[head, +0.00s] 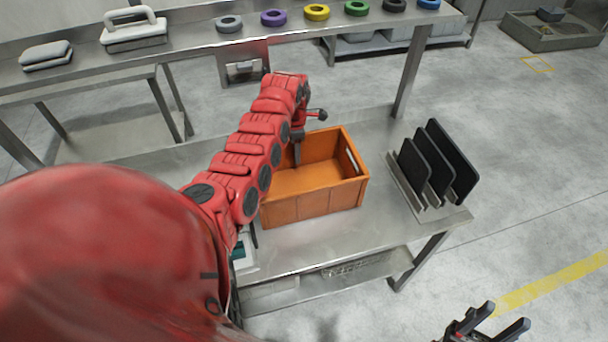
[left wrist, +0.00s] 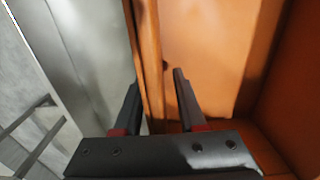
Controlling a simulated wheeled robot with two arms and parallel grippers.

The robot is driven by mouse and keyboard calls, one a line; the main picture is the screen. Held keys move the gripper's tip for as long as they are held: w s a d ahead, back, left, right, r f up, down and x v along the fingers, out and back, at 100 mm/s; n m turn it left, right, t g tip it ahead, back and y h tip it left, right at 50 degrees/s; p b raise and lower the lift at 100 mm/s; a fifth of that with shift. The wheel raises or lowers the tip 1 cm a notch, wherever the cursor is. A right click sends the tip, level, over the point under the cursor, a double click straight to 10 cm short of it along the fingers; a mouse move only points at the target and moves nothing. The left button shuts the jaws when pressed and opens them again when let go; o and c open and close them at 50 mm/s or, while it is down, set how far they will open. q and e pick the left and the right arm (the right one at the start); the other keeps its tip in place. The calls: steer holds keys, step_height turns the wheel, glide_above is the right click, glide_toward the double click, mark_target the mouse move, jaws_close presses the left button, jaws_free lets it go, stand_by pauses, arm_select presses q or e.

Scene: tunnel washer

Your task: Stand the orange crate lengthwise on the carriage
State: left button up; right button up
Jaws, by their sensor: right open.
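The orange crate (head: 318,202) sits upright and open-topped on the steel table, and it looks empty. In the left wrist view the left gripper (left wrist: 157,90) is open, with one finger on each side of the crate's wall (left wrist: 152,60). A gap shows between the inner finger and the wall. My right gripper (head: 506,316) is open and empty at the lower right, away from the table. I cannot make out which thing is the carriage.
A rack of black plates (head: 424,165) stands right of the crate on the table (head: 305,240). Behind, a long shelf (head: 185,58) holds several coloured rings, a grey block (head: 46,56) and a white-handled piece (head: 133,32). Bare tabletop lies between crate and rack.

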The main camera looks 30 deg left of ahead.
arm_select(q)
jaws_close()
stand_by(1.2)
